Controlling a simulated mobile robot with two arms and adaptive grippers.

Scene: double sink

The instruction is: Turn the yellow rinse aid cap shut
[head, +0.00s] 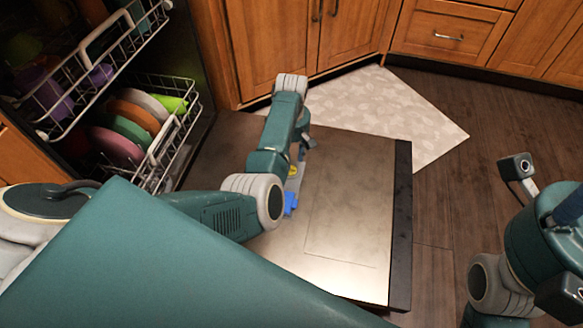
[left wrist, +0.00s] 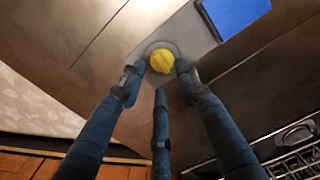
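The round yellow rinse aid cap (left wrist: 162,61) sits in a dark recess in the grey dispenser panel (left wrist: 188,36). A small bit of yellow also shows beside my left arm in the head view (head: 293,169). My left gripper (left wrist: 160,72) has its fingers around the cap, one on each side and a third below it in the picture. Small gaps appear between the fingertips and the cap, so it looks open; contact cannot be told for sure. In the head view my left arm mostly hides this gripper.
The dispenser's blue flap (head: 291,203) lies beside the cap. The dishwasher door (head: 345,225) is lowered flat. The racks with colourful plates (head: 140,125) are at the left. Wooden cabinets (head: 275,40) stand behind, with a pale rug (head: 370,110) before them.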

